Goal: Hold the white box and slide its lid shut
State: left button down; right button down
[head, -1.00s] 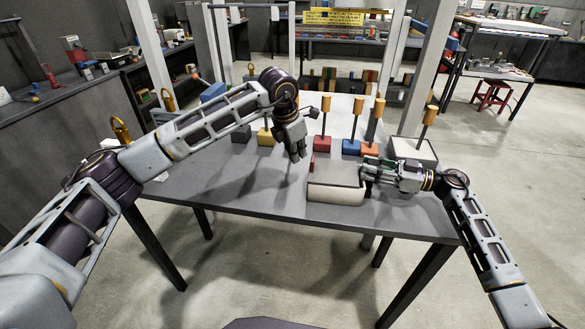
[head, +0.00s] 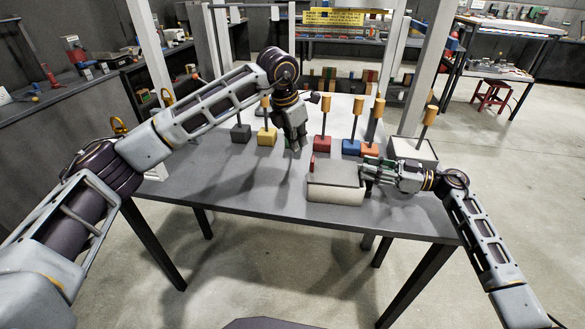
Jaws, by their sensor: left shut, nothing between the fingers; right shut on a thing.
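The white box (head: 335,193) sits near the front edge of the grey table, right of its middle. Its top (head: 337,174) looks grey; I cannot tell how far the lid is across. A small red piece (head: 312,162) stands up at the box's back left corner. My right gripper (head: 366,174) is shut on the box at its right end. My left gripper (head: 297,147) is shut and empty, pointing down above the table, behind and left of the box and apart from the red piece.
Behind the box stand a red block (head: 322,143), a blue block (head: 351,147), a yellow block (head: 266,138) and a dark block (head: 241,134), with upright posts. A white-rimmed container (head: 414,151) stands at the back right. The table's left front (head: 215,187) is clear.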

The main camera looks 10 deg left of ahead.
jog(key=c, duration=1.1)
grip_release()
jog(key=shift+d, duration=0.1)
jog(key=shift+s+d, duration=0.3)
jog(key=shift+d, duration=1.65)
jog(key=shift+s+d, duration=0.3)
jog(key=shift+d, duration=1.65)
jog(key=shift+s+d, duration=0.3)
jog(key=shift+d, duration=1.65)
jog(key=shift+f, duration=0.1)
